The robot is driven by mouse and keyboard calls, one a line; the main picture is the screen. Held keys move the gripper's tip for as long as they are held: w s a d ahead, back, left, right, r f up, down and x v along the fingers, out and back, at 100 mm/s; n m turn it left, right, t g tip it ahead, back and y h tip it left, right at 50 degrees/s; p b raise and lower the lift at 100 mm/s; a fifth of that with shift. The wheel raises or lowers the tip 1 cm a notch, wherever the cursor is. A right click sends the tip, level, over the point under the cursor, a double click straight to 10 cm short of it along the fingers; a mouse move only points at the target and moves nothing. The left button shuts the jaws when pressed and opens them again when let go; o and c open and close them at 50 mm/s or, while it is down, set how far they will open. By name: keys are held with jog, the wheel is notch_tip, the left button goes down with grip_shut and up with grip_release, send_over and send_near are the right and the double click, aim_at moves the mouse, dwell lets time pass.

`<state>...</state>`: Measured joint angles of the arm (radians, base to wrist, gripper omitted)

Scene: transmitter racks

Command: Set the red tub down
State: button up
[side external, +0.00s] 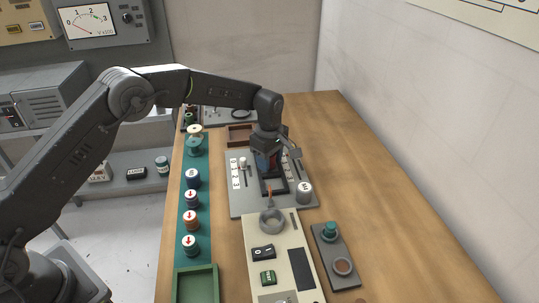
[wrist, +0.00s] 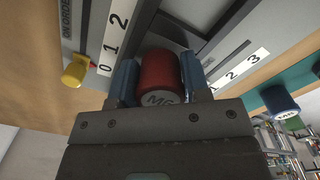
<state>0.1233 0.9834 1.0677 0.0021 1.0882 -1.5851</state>
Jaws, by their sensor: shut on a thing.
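The red tub (wrist: 159,72) sits between the two blue finger pads in the wrist view, with a white end label facing the camera. My gripper (wrist: 160,85) is shut on it. In the side external view my gripper (side external: 269,163) points down over the grey panel (side external: 238,205) with numbered scales. The tub is mostly hidden there by the gripper. A dark slot or frame lies below the gripper. I cannot tell whether the tub touches the panel.
A green strip (side external: 207,240) with several tubs runs along the left. A cream panel (side external: 257,235) with a ring and switches lies in front. Bare wood is free at right.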

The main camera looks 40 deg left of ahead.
jog(key=shift+f, duration=0.6)
dwell(0.3)
